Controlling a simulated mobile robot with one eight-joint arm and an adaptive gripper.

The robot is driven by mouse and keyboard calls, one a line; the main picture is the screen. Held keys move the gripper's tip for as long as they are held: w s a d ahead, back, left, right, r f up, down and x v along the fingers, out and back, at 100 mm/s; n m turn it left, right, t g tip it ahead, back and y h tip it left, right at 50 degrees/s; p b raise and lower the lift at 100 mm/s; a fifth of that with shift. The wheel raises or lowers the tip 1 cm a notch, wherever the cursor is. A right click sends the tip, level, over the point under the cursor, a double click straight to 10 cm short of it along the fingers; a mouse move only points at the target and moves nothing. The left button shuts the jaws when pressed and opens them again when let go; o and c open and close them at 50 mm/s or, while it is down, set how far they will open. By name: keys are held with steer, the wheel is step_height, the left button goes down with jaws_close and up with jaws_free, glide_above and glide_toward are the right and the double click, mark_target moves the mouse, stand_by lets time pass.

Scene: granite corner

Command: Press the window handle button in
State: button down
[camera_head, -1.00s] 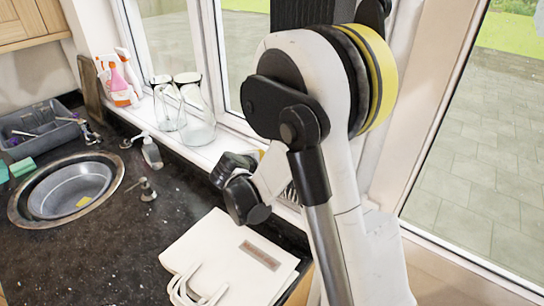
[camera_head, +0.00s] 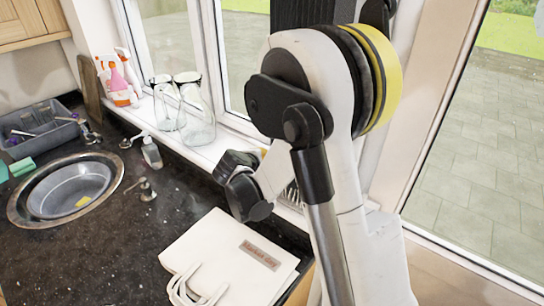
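The window (camera_head: 240,50) has white frames and stands behind the counter, partly hidden by my arm. I cannot make out a window handle or its button in this view. My large white arm, with black joints and a yellow band, fills the middle of the picture in front of the window and the sill. Dark joint parts of my arm show at its left side, just above the sill edge. The fingers of my gripper do not show.
Glass jars (camera_head: 197,122) and spray bottles (camera_head: 122,82) stand on the white sill (camera_head: 205,152). A white bag (camera_head: 222,255) lies on the dark counter (camera_head: 110,250). A round sink (camera_head: 70,190), a soap dispenser (camera_head: 151,153) and a grey dish rack (camera_head: 40,128) are to the left.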

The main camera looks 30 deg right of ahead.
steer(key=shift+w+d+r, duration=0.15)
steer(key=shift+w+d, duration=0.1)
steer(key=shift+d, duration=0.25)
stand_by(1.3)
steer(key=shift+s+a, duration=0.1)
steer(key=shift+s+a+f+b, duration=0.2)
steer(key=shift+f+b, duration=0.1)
steer(key=shift+b, duration=0.1)
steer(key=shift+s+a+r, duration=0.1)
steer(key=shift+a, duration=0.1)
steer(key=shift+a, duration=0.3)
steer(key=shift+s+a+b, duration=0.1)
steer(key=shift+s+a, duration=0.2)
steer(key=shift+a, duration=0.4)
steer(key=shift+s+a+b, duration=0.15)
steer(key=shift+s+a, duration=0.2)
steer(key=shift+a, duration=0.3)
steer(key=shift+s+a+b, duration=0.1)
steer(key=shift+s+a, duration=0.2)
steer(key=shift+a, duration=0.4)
